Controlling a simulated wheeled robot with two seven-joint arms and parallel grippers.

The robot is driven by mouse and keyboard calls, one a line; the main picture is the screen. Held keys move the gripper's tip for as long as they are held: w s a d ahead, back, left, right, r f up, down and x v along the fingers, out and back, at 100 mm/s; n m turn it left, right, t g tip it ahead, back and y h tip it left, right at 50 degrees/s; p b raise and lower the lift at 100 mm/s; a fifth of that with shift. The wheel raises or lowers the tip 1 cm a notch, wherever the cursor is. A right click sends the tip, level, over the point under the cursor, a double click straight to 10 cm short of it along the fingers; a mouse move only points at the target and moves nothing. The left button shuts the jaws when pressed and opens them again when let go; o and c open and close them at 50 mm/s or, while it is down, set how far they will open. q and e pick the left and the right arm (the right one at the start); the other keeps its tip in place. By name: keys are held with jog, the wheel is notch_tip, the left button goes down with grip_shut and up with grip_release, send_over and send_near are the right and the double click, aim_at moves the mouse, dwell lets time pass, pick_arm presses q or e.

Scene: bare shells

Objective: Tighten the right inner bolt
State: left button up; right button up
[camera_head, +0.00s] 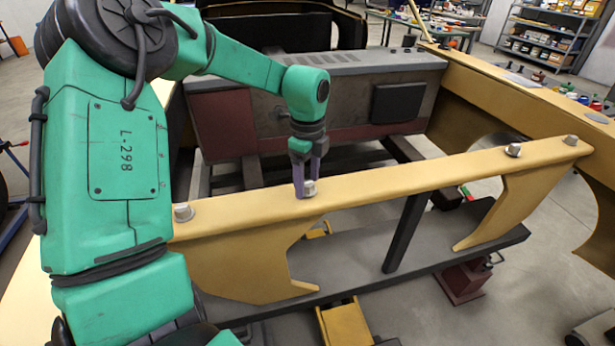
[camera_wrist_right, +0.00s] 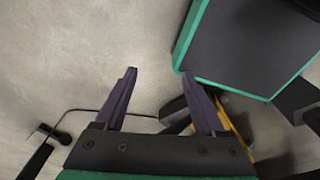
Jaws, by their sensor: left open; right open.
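A yellow beam (camera_head: 400,177) crosses the head view, with grey bolts along its top. The right inner bolt (camera_head: 513,149) stands on the right part of the beam, with no gripper near it. The left inner bolt (camera_head: 309,187) is at my left gripper (camera_head: 308,180), whose purple fingers point down beside it. The left gripper is open; I cannot tell whether its fingers touch that bolt. My right gripper (camera_wrist_right: 160,76) shows in the right wrist view, open and empty, with the grey floor beyond it. It is not seen in the head view.
Two outer bolts sit at the beam's left (camera_head: 183,212) and right (camera_head: 571,140). A grey and dark red box (camera_head: 340,80) lies behind the beam. A yellow side rail (camera_head: 490,80) runs along the right. Shelves (camera_head: 548,35) stand at the back.

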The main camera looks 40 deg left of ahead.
pick_arm(q)
jog(key=shift+w, duration=0.1)
grip_shut()
